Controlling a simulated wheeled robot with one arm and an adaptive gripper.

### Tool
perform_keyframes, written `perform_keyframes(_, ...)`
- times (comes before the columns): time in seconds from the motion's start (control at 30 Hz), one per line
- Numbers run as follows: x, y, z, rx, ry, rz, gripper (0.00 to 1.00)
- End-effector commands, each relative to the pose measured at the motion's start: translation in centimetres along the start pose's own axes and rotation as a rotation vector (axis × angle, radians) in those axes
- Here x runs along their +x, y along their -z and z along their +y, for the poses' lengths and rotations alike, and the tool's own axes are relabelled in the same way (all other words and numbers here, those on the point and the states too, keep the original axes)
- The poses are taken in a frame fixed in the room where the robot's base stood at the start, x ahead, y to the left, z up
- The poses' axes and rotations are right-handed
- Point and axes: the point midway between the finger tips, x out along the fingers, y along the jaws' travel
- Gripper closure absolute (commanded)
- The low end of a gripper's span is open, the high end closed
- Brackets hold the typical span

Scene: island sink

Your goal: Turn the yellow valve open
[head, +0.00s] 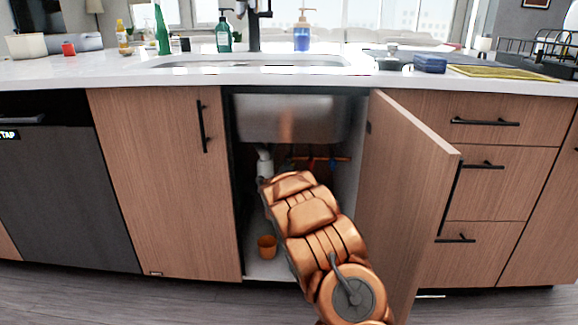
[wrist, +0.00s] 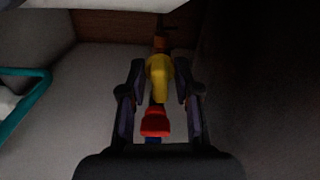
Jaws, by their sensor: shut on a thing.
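The yellow valve (wrist: 159,66) is in the upper middle of the wrist view, on a pipe near the cabinet's back wall. My gripper (wrist: 160,78) has one finger on each side of it and is shut on it. A red valve handle (wrist: 155,122) shows lower down between the fingers, nearer the wrist camera. In the head view my arm reaches into the open cabinet under the sink. It hides my gripper and the yellow valve there. The red handle (head: 311,162) shows small under the basin, beside a blue one (head: 333,163).
The open cabinet door (head: 405,190) stands right of my arm. The steel sink basin (head: 290,118) hangs above. A white drain pipe (head: 264,163) and an orange cup (head: 267,246) are to the left inside. A teal loop (wrist: 38,88) is at left in the wrist view.

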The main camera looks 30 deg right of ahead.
Motion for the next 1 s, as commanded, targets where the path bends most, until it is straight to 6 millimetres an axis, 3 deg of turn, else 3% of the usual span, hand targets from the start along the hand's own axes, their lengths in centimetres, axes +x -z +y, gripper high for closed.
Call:
perform_keyframes(0.47, -0.03, -0.02, -0.25, -0.138, -0.004, -0.001, 1.0)
perform_keyframes(1.0, -0.02, 0.01, -0.45, -0.631, -0.004, -0.002, 1.0)
